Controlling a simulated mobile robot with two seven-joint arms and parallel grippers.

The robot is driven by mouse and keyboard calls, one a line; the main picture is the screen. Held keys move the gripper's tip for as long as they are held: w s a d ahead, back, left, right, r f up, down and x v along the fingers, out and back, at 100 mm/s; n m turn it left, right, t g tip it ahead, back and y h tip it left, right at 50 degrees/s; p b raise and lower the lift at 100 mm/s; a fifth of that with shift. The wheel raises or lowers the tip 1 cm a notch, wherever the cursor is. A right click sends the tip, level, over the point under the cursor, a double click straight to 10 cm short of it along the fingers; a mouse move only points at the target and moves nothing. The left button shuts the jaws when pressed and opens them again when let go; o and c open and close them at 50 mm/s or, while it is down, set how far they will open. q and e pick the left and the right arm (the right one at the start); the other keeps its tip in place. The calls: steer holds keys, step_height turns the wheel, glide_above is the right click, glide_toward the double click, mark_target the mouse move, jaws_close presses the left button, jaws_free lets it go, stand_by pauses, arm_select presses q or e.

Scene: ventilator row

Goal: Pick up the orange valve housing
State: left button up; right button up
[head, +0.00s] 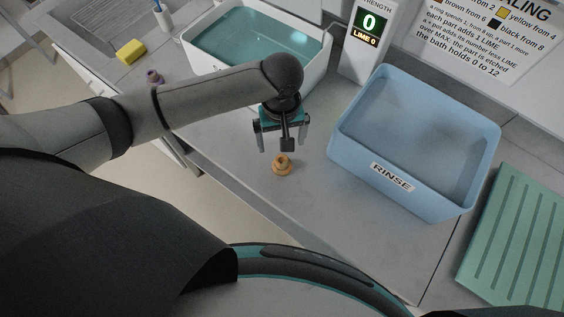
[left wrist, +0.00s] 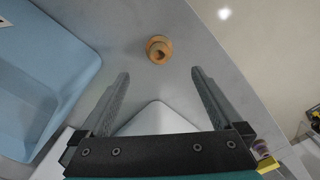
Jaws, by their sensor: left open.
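My right gripper is not in view.
A blue bin labelled RINSE (head: 345,155) stands close to the right. A white basin of teal liquid (head: 318,62) is behind my arm. A green ribbed mat (head: 510,245) lies far right. A yellow sponge (head: 131,51) and a purplish part (head: 153,77) are at left. The counter's front edge is near the housing.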

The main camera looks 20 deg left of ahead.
mark_target(282, 160)
arm_select(q)
step_height(282, 160, down, 6)
steer(key=shift+f+b, duration=0.15)
steer(key=shift+b, duration=0.2)
steer(key=shift+s+d+f+b, duration=0.1)
steer(key=shift+f+b, duration=0.05)
steer(key=shift+f, duration=1.15)
steer(key=shift+s+f+b, duration=0.1)
steer(key=shift+f+b, duration=0.05)
steer(key=shift+f, duration=1.15)
steer(key=c, duration=1.4)
